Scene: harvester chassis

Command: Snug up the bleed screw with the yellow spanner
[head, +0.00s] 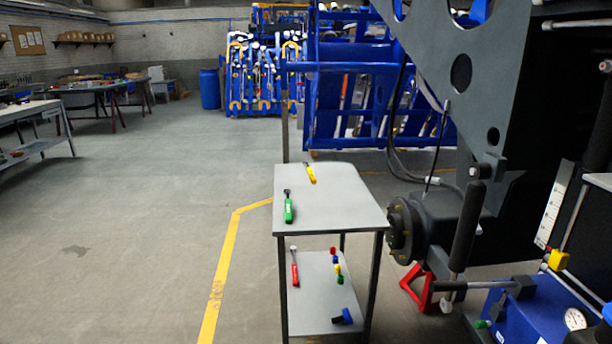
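A yellow-handled tool (311,174), which looks like the yellow spanner, lies near the far edge of the grey trolley top (345,205). A green-handled tool (289,208) lies nearer, by the left edge of the same top. The dark grey harvester chassis (440,45) stands to the right of the trolley, with a round bolted hub (402,231) low down beside it. I cannot make out the bleed screw in this view. Neither of my grippers is in view.
The trolley's lower shelf (318,312) holds a red-handled tool (295,272), small coloured pieces and a blue-and-black item (342,317). A red stand (415,288) is under the hub. A blue unit with a gauge (575,319) fills the lower right. The floor left of the yellow line (216,290) is clear.

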